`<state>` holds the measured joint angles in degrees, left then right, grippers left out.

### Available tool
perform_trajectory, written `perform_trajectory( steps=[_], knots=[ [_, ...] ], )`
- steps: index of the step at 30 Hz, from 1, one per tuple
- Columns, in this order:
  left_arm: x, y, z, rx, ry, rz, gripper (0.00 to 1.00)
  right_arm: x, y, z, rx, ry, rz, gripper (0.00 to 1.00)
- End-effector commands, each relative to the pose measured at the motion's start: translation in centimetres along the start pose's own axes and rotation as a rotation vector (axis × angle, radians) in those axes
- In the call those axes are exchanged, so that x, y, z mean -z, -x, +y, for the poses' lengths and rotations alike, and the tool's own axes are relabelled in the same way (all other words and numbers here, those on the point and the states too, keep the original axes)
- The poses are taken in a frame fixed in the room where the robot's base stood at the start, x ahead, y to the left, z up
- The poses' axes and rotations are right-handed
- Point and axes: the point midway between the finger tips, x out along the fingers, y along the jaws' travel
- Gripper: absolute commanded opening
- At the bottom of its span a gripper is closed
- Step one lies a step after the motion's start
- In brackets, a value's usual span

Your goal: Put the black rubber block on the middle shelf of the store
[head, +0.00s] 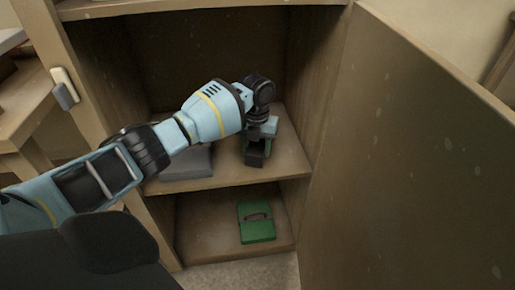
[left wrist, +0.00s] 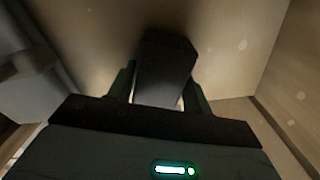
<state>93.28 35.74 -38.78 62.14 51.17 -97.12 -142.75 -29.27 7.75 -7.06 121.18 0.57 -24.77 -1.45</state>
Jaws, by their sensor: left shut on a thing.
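The store (head: 302,150) is an open wooden cabinet with its middle shelf (head: 283,155) in view. My left gripper (head: 258,150) reaches in over the right part of this shelf, pointing down. It is shut on the black rubber block (head: 254,159). In the left wrist view the block (left wrist: 165,68) sits between the two dark green fingers of the left gripper (left wrist: 160,88). I cannot tell whether the block touches the shelf. My right gripper is not in view.
A grey flat thing (head: 188,166) lies on the middle shelf, left of my gripper and partly hidden by my arm. A green case-like thing (head: 257,223) lies on the lower shelf. The wooden door (head: 420,150) stands open at the right.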

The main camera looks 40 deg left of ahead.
Motion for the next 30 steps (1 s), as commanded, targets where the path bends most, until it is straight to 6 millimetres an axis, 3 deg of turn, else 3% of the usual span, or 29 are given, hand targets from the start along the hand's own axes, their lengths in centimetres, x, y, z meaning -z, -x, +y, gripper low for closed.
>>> perform_trajectory(
  steps=[10,11,15,25,30],
  knots=[
    [-0.1,-0.1,0.0,0.002,0.000,-0.003,0.21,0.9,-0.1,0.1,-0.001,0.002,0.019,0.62],
    [-0.1,-0.1,0.0,0.002,0.000,-0.003,0.54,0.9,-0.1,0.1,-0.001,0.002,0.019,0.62],
    [-0.1,-0.1,0.0,0.002,0.000,-0.002,0.72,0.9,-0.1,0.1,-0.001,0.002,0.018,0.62],
    [-0.1,0.2,0.0,0.002,0.000,-0.003,0.72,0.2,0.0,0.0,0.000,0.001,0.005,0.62],
    [-0.1,2.4,-0.1,0.005,0.000,-0.007,0.72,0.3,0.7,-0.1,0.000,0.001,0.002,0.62]
  ],
)
